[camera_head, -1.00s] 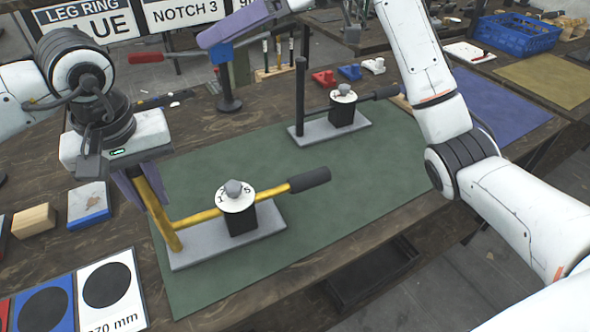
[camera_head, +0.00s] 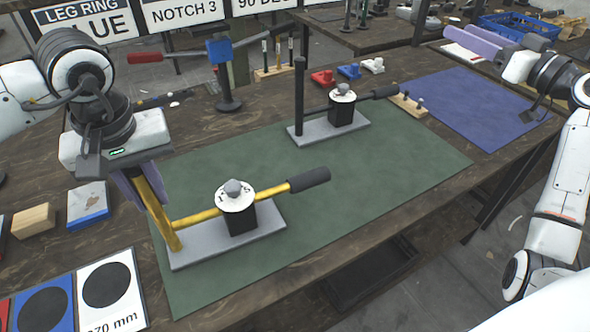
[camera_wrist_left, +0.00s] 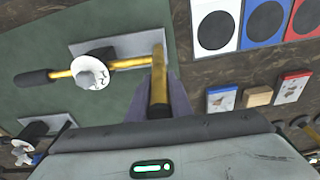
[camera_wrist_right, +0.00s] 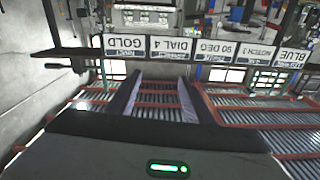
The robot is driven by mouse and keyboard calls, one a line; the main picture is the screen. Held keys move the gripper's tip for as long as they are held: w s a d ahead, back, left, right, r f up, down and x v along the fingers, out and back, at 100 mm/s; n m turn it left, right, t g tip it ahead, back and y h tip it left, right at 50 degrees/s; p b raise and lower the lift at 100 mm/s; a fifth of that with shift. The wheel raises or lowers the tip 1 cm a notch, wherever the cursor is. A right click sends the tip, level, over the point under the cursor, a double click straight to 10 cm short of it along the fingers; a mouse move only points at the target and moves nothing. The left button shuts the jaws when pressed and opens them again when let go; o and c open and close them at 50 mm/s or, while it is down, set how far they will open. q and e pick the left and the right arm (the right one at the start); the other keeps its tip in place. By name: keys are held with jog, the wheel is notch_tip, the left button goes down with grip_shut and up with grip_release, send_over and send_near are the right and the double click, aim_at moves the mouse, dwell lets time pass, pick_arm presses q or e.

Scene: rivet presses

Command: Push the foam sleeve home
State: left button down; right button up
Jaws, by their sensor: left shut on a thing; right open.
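A yellow-barred press stands on a grey base plate (camera_head: 195,255) on the green mat (camera_head: 395,150). Its lever runs through a round white dial (camera_head: 236,198) and ends in a dark foam sleeve (camera_head: 309,180). The sleeve also shows in the left wrist view (camera_wrist_left: 32,78). How deep the bar sits inside it is hidden. My left gripper (camera_head: 143,188) is shut on the press's upright yellow post (camera_head: 165,215), away from the sleeve. My right gripper (camera_head: 466,28) is open and empty at the upper right, far from the sleeve; its spread fingers show in the right wrist view (camera_wrist_right: 158,82).
A second press with a black post (camera_head: 299,95) and black lever stands farther back on the mat. A blue-headed press (camera_head: 220,50) with a red grip stands behind. A blue mat (camera_head: 475,105), a peg block (camera_head: 408,103) and a blue crate (camera_head: 515,30) lie right. The mat's right front is clear.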

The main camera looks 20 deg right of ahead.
jog(key=w+a+f+m+g+y, duration=0.1)
jog(key=w+a+f+m+y, duration=0.1)
jog(key=a+f, duration=0.65)
jog(key=m+y, duration=0.3)
jog(key=m, duration=0.8)
send_near(316, 184)
jog(key=shift+g, duration=0.4)
jog(key=w, duration=0.2)
jog(key=w+a, duration=0.1)
jog(key=w, duration=0.1)
jog(key=shift+r, duration=0.4)
jog(key=shift+a+f, duration=0.1)
jog(key=shift+a, duration=0.15)
jog(key=x, duration=1.1)
jog(key=shift+w+a, duration=0.2)
jog(key=shift+w, duration=0.05)
